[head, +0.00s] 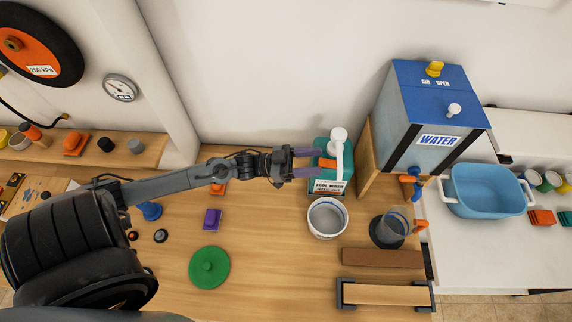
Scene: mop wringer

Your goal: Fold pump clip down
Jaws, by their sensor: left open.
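A teal bottle (322,176) with a white label reading roughly "TOOL WASH" stands at the back of the wooden bench. Its white pump head (338,135) rises above it. A small orange piece (327,163), which looks like the pump clip, sits at the left of the pump neck; its exact pose is too small to tell. My left gripper (308,163) reaches in from the left with its purple-tipped fingers apart, one above the other in the picture. Its tips are just left of the orange piece; I cannot tell whether they touch it. My right gripper is out of view.
A white tub (327,218) stands in front of the bottle. A blue-topped water tank (430,100) on a wooden stand is to the right, with a dark cup (390,229) below. A green disc (209,267) and purple block (212,219) lie left on the bench.

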